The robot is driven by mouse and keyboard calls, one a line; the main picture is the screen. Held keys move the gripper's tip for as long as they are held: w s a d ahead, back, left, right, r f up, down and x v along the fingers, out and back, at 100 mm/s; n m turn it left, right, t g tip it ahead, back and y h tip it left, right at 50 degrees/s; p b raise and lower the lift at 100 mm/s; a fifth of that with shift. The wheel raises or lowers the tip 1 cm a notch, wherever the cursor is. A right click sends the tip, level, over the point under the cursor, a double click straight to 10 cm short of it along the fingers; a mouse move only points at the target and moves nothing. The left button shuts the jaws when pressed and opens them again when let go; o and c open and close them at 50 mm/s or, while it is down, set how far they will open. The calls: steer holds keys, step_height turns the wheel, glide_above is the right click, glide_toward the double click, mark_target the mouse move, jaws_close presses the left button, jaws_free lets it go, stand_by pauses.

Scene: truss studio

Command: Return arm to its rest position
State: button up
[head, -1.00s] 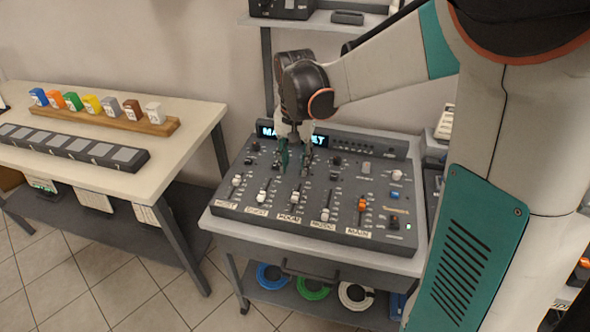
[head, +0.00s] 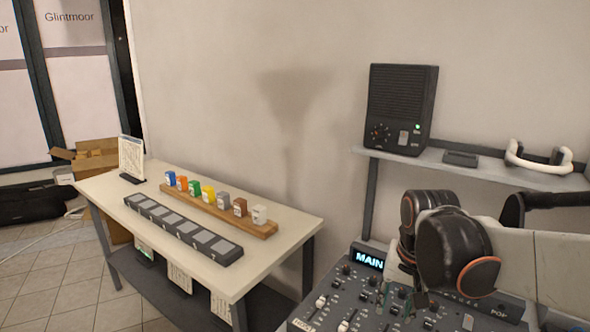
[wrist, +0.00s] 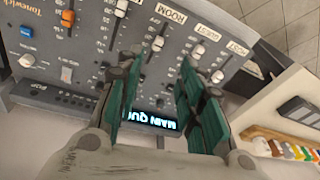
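My gripper shows in the wrist view (wrist: 172,68) with its two green-padded fingers apart and nothing between them. It is above the grey mixing console (wrist: 140,55), which has several labelled faders and a lit blue display. In the head view my gripper is mostly hidden behind my dark wrist joint, over the console (head: 335,300) at the bottom right. The console's display there reads "MAIN". I cannot tell the exact height of the fingers above the panel.
A cream table (head: 130,195) at the left holds a wooden rack (head: 225,213) of coloured blocks and a dark strip of pads (head: 180,228). A wall shelf (head: 480,168) behind my arm carries a black speaker box (head: 400,108) and headphones (head: 538,158).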

steer(key=s+a+r+n+t, duration=0.1)
steer(key=s+n+t, duration=0.3)
steer(key=s, duration=0.8)
steer(key=shift+s+a+r+n+t, duration=0.2)
steer(key=shift+r+n+t, duration=0.2)
steer(key=shift+r, duration=0.15)
